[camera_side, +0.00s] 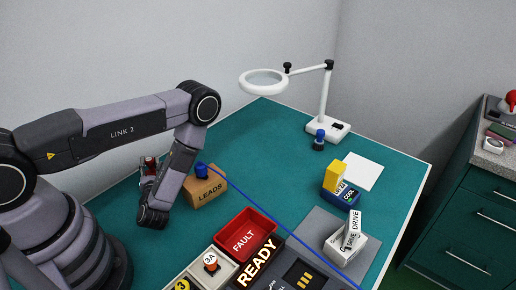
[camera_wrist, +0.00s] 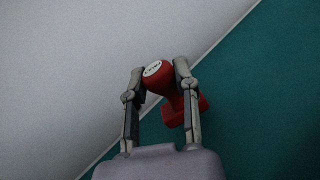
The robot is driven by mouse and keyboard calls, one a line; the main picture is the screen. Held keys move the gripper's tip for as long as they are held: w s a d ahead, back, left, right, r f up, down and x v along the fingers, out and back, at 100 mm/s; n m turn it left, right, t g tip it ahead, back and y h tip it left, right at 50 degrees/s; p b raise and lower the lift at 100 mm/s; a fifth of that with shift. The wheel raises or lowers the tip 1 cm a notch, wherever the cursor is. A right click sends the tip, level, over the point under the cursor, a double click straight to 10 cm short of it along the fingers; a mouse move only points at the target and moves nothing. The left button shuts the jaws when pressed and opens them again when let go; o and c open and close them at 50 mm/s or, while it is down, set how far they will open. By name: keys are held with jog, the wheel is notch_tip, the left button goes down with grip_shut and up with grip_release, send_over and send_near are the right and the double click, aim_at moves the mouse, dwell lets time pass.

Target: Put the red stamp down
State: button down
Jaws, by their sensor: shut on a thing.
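The red stamp (camera_wrist: 172,86) is between the fingers of my gripper (camera_wrist: 158,74) in the wrist view. Its round knob, with a white label on top, is at the fingertips. Its wider red base (camera_wrist: 186,112) shows lower, partly behind the right finger, and the stamp looks tilted in this view. In the side view my gripper (camera_side: 148,172) is at the left of the teal table, and a small bit of red (camera_side: 150,160) shows there. My wrist hides part of it. I cannot tell how high the stamp is above the table.
A wooden LEADS block (camera_side: 208,192) with a blue plug stands right of my gripper; a blue cable runs from it. A red FAULT bin (camera_side: 245,232) and READY rack (camera_side: 258,262) are in front. A magnifier lamp (camera_side: 326,125) stands behind. Bare table (camera_wrist: 255,100) lies right of the stamp.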

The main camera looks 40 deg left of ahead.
jog(key=shift+f, duration=0.6)
dwell(0.3)
jog(key=c, duration=0.8)
grip_release()
jog(key=shift+o, duration=0.2)
jog(key=shift+d, duration=0.1)
